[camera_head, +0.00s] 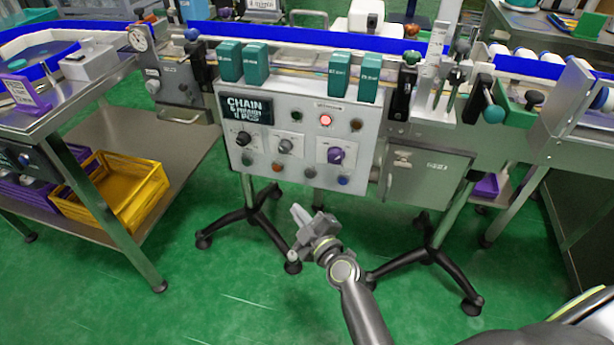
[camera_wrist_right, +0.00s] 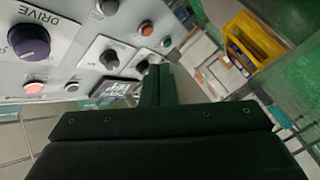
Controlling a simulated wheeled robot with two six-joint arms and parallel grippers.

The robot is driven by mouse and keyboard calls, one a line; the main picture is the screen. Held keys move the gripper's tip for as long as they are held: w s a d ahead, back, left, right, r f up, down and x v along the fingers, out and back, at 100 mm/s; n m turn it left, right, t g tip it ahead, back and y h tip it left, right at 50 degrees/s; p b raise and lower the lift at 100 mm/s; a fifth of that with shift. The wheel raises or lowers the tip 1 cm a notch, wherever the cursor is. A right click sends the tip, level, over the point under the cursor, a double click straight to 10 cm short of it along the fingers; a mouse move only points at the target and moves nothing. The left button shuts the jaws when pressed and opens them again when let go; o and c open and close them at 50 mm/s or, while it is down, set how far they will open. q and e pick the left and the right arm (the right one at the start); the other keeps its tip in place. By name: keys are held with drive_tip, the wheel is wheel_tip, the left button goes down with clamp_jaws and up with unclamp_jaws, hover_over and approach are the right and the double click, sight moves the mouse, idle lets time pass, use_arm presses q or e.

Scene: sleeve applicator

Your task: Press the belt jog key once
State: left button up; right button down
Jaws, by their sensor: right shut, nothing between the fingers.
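The control panel (camera_head: 305,150) faces me, with a red lit lamp (camera_head: 326,120), a purple knob (camera_head: 336,156), two smaller knobs and a bottom row of buttons that includes a blue one (camera_head: 344,180). The labels are too small to read, so I cannot tell which is the belt jog key. My right gripper (camera_head: 297,215) is shut and empty, below and in front of the panel. In the right wrist view its fingers (camera_wrist_right: 155,76) point toward the panel, overlapping the black knob's area. An orange button (camera_wrist_right: 146,28) and the purple knob (camera_wrist_right: 28,40) show there. My left gripper is out of view.
A conveyor with blue rails (camera_head: 300,36) runs behind the panel. Black stand feet (camera_head: 250,217) spread below it. A yellow crate (camera_head: 118,185) sits on a shelf at left. A grey box (camera_head: 425,177) hangs right of the panel. Green floor is open in front.

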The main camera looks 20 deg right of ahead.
sight(310, 175)
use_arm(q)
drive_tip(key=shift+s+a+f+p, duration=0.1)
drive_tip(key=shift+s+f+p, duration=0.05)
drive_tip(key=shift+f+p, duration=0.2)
use_arm(e)
drive_tip(key=w+d, duration=0.5)
drive_tip(key=w, duration=0.2)
drive_tip(key=shift+w, duration=0.15)
idle(0.4)
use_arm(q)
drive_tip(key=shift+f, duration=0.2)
use_arm(e)
drive_tip(key=shift+w+f, duration=0.1)
idle(1.2)
use_arm(q)
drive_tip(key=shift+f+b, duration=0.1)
drive_tip(key=shift+b, duration=0.2)
use_arm(e)
drive_tip(key=shift+w+d, duration=0.2)
drive_tip(key=shift+w, duration=0.05)
